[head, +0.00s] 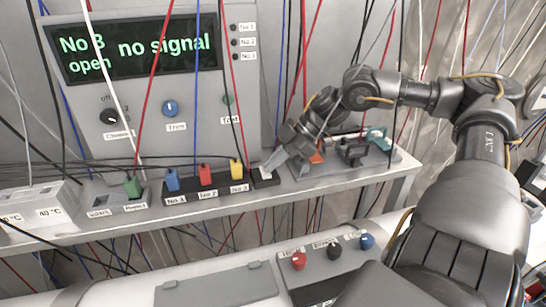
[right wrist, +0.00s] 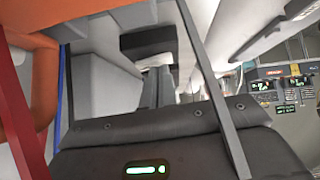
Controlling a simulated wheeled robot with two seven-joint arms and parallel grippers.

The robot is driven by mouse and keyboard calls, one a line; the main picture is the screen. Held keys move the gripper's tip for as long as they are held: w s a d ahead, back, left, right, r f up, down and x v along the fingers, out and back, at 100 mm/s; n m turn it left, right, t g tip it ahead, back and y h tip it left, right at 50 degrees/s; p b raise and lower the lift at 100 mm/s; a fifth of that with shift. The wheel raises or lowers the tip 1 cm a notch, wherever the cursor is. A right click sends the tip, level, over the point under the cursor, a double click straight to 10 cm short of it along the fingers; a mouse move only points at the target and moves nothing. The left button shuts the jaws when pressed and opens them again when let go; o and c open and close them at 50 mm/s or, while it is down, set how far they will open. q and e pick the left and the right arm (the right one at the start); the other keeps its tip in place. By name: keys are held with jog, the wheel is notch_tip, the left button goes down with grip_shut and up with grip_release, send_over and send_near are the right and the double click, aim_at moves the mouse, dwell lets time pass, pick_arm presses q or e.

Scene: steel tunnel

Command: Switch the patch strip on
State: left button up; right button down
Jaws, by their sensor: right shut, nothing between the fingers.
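The black patch strip (head: 206,184) lies on the grey shelf in the head view. It carries a blue plug (head: 172,180), a red plug (head: 205,174) and a yellow plug (head: 237,169), above labels No 1, No 2 and No 3. A small black block (head: 265,178) sits at its right end. My right gripper (head: 270,166) is shut and empty, tilted down with its tips at this block. Whether they touch it, I cannot tell; the tips partly hide its top. The display (head: 135,47) reads "No 3 open" and "no signal". My left gripper is not in view.
A green plug (head: 132,187) stands in a box left of the strip. Fixtures with orange and teal parts stand right of my gripper. Red, blue, black and white cables hang across the scene. A lower panel has red (head: 298,261), black and blue (head: 367,241) knobs.

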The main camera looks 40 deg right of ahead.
jog(key=shift+r, duration=0.1)
jog(key=shift+w+r+p, duration=0.1)
jog(key=shift+r+p, duration=0.15)
jog(key=shift+p, duration=0.05)
jog(key=r+p, duration=0.2)
jog(key=r, duration=0.1)
jog(key=r+p, duration=0.1)
jog(key=p, duration=0.1)
jog(key=shift+s+r, duration=0.15)
jog(key=shift+s, duration=0.2)
jog(key=shift+s+d+f+b, duration=0.1)
jog(key=shift+f+b, duration=0.1)
jog(key=shift+b, duration=0.45)
jog(key=b+v, duration=0.4)
jog(key=v, duration=0.5)
jog(key=shift+s, duration=0.25)
